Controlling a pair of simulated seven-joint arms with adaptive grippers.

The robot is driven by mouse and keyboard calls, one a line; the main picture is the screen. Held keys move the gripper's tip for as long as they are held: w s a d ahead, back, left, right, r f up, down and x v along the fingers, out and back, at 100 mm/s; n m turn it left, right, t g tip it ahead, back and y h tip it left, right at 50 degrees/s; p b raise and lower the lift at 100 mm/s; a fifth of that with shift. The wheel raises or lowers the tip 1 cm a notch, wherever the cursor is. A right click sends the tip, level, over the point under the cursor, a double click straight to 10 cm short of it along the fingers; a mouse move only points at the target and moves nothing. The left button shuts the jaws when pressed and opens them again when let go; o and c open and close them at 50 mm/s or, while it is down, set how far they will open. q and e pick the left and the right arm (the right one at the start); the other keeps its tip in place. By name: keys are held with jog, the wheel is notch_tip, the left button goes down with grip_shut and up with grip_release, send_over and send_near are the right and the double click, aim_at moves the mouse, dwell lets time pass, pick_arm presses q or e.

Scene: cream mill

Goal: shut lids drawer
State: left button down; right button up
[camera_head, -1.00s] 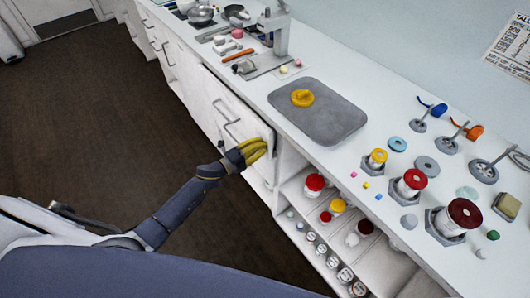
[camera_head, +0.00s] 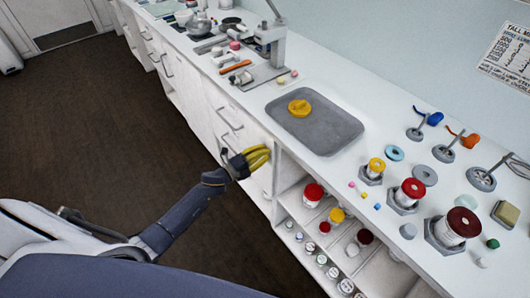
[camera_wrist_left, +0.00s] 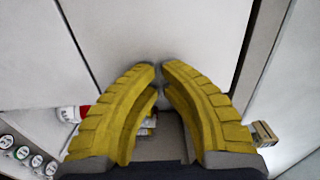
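The drawer front (camera_head: 229,122) is a white panel with a metal bar handle in the counter's front, left of the open shelves. It looks about flush with the cabinet, and no drawer inside shows. I cannot read a label that marks it as the lids drawer. My left gripper (camera_head: 267,155), with yellow ribbed fingers, is at the drawer's right end, close to the front. In the left wrist view its fingertips (camera_wrist_left: 160,66) are nearly together against a white panel (camera_wrist_left: 150,30), with nothing between them. Whether they touch the panel is unclear. My right gripper is not in view.
Open shelves (camera_head: 290,195) with several jars lie right of the gripper. On the counter are a grey tray (camera_head: 335,135) with a yellow item (camera_head: 299,108), a press (camera_head: 272,45), jars and small tools. The brown floor (camera_head: 100,120) is clear.

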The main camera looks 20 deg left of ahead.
pick_arm(q)
jog(key=v, duration=1.3)
jog(key=shift+s, duration=0.3)
